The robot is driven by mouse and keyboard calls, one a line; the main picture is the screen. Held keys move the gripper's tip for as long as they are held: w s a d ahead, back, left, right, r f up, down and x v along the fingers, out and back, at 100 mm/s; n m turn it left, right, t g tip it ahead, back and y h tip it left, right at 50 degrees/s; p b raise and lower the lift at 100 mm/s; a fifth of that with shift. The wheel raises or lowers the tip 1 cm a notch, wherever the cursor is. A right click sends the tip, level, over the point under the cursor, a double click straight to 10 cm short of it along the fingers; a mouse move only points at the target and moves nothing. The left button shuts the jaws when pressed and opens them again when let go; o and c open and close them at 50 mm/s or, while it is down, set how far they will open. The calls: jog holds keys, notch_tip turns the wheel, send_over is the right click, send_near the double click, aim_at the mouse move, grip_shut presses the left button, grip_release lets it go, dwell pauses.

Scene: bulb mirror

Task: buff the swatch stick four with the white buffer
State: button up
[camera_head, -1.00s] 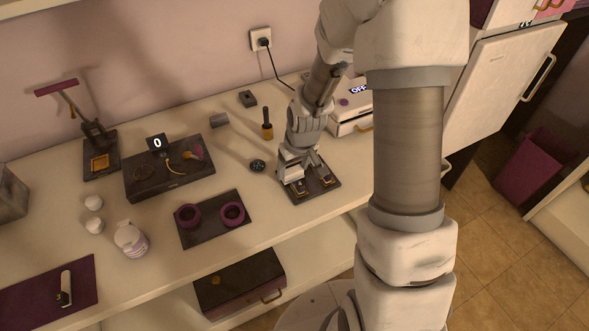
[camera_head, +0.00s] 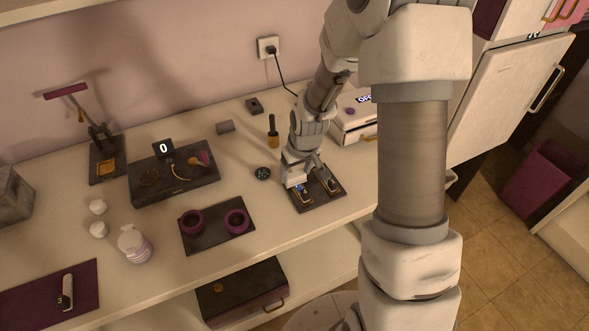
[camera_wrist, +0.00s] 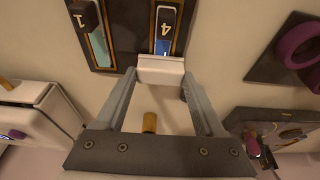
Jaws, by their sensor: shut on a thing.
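My gripper (camera_wrist: 160,78) is shut on the white buffer (camera_wrist: 161,69), a small pale block held crosswise between the fingertips. In the head view my gripper (camera_head: 301,180) is low over the left slot of the holder (camera_head: 320,202).
A dark mat (camera_head: 216,238) with two purple rings lies left of the holder. A small dark round thing (camera_head: 262,173) and a brush-like bottle (camera_head: 272,130) stand behind. A white box (camera_head: 352,128) is at the back right. Stick three (camera_head: 66,292) lies on a purple mat (camera_head: 30,303).

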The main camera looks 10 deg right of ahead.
jog(key=shift+s+d, duration=0.15)
jog(key=shift+s, duration=0.6)
jog(key=shift+s+d, duration=0.1)
jog(key=shift+s, duration=0.65)
jog(key=shift+w+a+b, duration=0.2)
jog(key=shift+w, duration=0.85)
jog(key=shift+w+a+b, duration=0.2)
jog(key=shift+w, duration=0.85)
jog(key=shift+r, duration=0.1)
jog(key=shift+r+p, duration=1.9)
jog(key=shift+r, duration=0.5)
